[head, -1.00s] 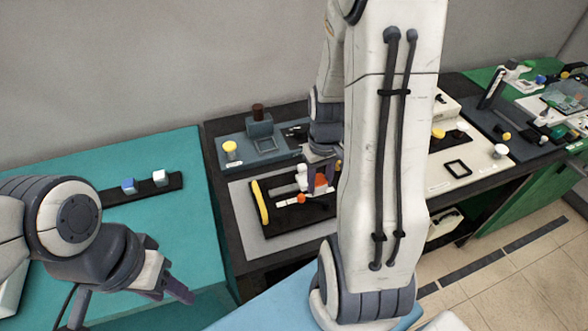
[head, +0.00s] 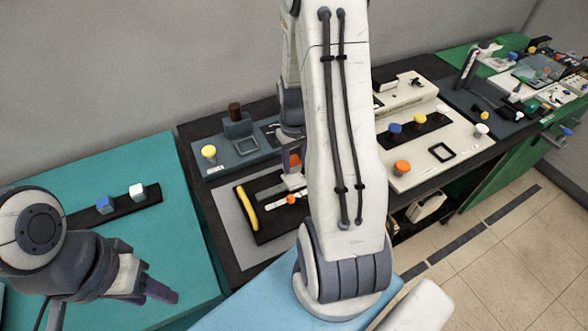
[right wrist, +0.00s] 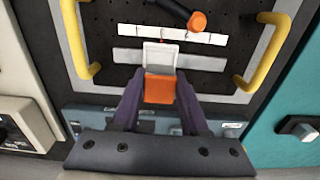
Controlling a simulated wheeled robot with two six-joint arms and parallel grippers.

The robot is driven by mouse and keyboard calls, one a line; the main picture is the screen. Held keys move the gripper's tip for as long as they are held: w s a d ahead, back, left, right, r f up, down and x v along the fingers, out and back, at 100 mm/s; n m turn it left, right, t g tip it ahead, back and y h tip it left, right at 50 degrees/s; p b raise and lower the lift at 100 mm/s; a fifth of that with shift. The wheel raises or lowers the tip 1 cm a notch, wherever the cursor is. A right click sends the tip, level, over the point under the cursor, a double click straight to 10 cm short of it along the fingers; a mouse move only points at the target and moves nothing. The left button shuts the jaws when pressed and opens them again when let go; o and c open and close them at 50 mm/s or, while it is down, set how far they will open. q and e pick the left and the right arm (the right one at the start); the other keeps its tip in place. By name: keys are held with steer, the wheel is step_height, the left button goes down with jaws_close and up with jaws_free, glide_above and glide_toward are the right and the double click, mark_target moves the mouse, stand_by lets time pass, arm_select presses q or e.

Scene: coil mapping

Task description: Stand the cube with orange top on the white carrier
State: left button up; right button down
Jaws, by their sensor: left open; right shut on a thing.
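The cube with the orange top (right wrist: 160,90) is between the fingers of my right gripper (right wrist: 160,98), which is shut on it. The orange top faces the right wrist camera. A white, square-rimmed piece (right wrist: 160,56), which looks like the white carrier, lies directly beyond the cube; I cannot tell whether they touch. In the head view, the orange of the cube (head: 295,161) shows above the dark perforated board (head: 262,222), partly hidden by my right arm. My left gripper (head: 112,308) is open and empty over the teal table's front.
Yellow handles (right wrist: 75,40) (right wrist: 268,45) flank the board. An orange-ended dark tool (right wrist: 197,20) lies beyond the carrier. A black strip with blue and white cubes (head: 122,202) is on the teal table. The white station (head: 410,175) at right holds several coloured-top pieces.

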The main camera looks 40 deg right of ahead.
mark_target(294, 172)
steer(key=shift+f+p, duration=0.3)
steer(key=shift+f, duration=1.8)
steer(key=shift+f, duration=0.2)
steer(key=shift+c, duration=2.1)
jaws_free()
steer(key=shift+r, duration=0.15)
